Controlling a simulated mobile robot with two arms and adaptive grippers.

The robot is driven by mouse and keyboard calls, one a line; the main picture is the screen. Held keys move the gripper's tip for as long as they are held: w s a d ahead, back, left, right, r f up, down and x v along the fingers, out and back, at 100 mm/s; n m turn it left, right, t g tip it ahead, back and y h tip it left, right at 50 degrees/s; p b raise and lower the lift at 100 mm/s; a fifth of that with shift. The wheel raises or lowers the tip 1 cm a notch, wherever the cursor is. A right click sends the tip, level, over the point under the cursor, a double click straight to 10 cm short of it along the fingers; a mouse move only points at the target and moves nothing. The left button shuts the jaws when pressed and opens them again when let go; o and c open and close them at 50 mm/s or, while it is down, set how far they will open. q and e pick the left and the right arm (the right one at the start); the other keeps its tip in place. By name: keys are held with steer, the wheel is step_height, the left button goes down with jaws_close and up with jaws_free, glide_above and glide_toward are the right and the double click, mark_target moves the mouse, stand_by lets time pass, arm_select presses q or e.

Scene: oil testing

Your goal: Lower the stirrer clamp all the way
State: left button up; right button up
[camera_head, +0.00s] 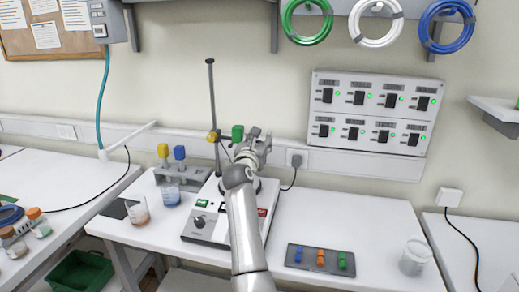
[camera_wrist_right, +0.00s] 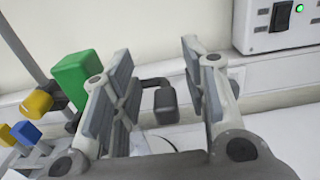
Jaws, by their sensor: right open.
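The stirrer (camera_head: 203,237) is a white and grey box with a dark knob and small green and red panels. A thin dark rod (camera_head: 212,95) rises upright behind it. On the rod is the clamp, with a yellow knob (camera_head: 212,136) and a green block (camera_head: 237,132). In the right wrist view, the green block (camera_wrist_right: 85,80) and yellow knob (camera_wrist_right: 38,102) lie left of my fingers. My right gripper (camera_head: 262,138) is open, just right of the green block. My left gripper is out of view.
A rack with yellow and blue pieces (camera_head: 180,175) and two beakers (camera_head: 137,210) (camera_head: 171,194) stand left of the stirrer. A tray of coloured pieces (camera_head: 320,260) and a clear beaker (camera_head: 414,258) are at right. A switch panel (camera_head: 371,112) hangs on the wall behind.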

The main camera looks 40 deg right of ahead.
step_height(320, 180, up, 7)
steer(key=shift+f, duration=0.1)
stand_by(0.6)
